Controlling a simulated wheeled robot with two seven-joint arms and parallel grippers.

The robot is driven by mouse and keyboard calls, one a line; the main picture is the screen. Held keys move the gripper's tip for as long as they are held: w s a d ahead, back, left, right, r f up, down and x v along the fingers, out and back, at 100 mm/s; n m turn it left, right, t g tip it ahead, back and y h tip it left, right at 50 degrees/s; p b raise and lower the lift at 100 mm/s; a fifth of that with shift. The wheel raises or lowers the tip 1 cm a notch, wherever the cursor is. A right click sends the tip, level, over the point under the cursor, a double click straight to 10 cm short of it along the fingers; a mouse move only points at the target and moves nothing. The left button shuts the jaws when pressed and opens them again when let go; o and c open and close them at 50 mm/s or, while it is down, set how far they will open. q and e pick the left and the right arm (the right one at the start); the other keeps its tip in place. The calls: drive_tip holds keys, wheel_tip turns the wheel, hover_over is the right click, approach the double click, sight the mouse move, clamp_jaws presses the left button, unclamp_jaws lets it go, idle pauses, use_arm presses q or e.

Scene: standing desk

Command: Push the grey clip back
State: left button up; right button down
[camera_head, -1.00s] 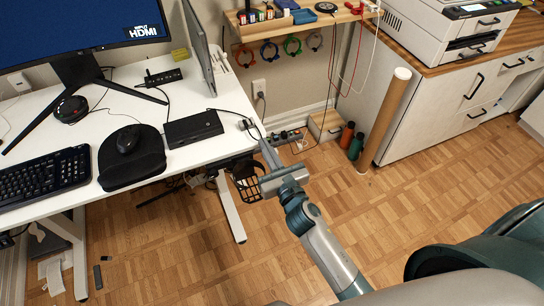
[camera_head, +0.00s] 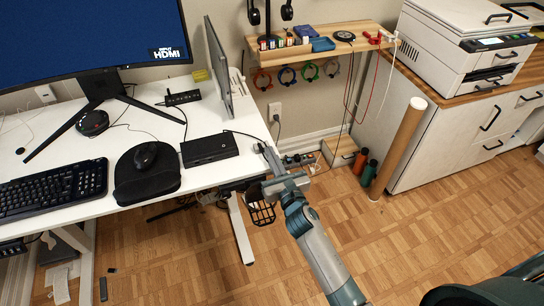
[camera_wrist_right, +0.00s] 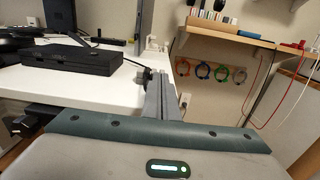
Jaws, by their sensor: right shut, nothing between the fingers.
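The grey clip (camera_head: 332,68) is a ring-shaped clip at the right end of a row of coloured clips hanging under the wooden shelf. It also shows in the right wrist view (camera_wrist_right: 241,76), to the right of the fingers. My right gripper (camera_head: 266,150) is shut and empty at the desk's right front corner, below and left of the clip and well apart from it. Its narrow fingers (camera_wrist_right: 165,92) point forward in the right wrist view. My left gripper is not in view.
Orange (camera_head: 262,79), blue (camera_head: 287,75) and green (camera_head: 309,71) clips hang beside the grey one. The shelf (camera_head: 350,51) holds small items, and red and white cables hang at its right. The desk (camera_head: 222,168) lies left of the gripper. A cardboard tube (camera_head: 398,147) stands right.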

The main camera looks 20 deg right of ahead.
sight(266, 142)
drive_tip(key=w, duration=0.5)
drive_tip(key=shift+a+b, duration=0.15)
drive_tip(key=shift+b, duration=0.25)
drive_tip(key=shift+w, duration=0.45)
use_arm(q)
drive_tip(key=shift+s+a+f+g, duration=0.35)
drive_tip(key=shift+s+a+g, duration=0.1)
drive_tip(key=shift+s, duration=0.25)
use_arm(e)
drive_tip(key=shift+s, duration=0.15)
